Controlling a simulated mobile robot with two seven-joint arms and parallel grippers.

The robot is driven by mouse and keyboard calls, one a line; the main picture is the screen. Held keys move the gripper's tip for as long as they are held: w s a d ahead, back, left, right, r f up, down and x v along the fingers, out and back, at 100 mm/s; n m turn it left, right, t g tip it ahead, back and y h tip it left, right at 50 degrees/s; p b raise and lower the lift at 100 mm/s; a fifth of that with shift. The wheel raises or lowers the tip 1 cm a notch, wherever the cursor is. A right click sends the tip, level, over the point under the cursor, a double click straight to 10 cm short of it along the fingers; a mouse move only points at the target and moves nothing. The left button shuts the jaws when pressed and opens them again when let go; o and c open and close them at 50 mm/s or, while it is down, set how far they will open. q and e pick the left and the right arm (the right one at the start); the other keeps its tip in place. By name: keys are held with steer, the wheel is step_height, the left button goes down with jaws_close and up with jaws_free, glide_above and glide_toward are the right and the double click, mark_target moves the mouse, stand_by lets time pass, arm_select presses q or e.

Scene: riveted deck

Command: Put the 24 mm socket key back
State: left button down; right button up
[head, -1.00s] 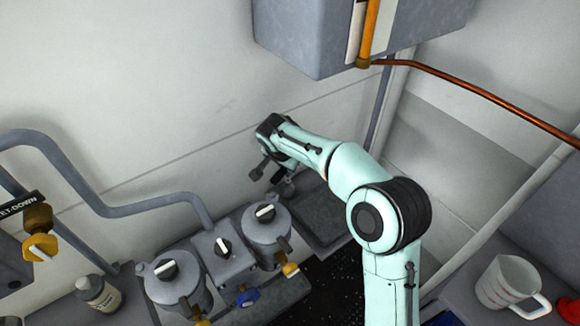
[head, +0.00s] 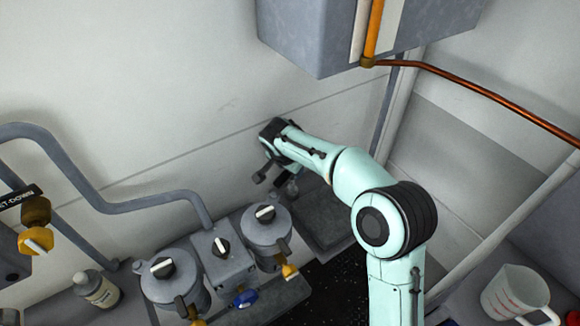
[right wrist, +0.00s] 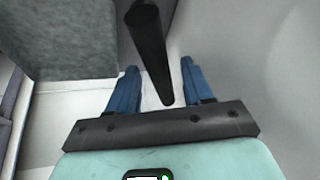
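My right gripper (head: 266,174) is by the pale back wall, above a dark grey slab beyond the dial-topped canisters; its fingers are hard to make out there. In the right wrist view, its two blue fingers (right wrist: 158,80) are apart. A black rod (right wrist: 151,55), perhaps the socket key, runs from the top edge down between them, thicker at its upper end. Gaps show on both sides of it, so the fingers do not look closed on it. No size marking is readable. My left gripper is out of view.
Two dial-topped canisters (head: 266,233) flank a grey box (head: 227,261). A grey wall cabinet (head: 310,45) and copper pipe (head: 470,88) hang above. A dark grey slab (head: 325,222) lies under the gripper. A measuring jug (head: 515,292) and bottle (head: 96,290) stand at the sides.

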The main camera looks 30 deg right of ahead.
steer(key=shift+r, duration=0.1)
steer(key=shift+r, duration=0.35)
steer(key=v, duration=1.1)
steer(key=shift+s+r+p, duration=0.2)
steer(key=shift+p, duration=0.1)
steer(key=shift+a+f, duration=0.1)
steer(key=shift+a, duration=0.05)
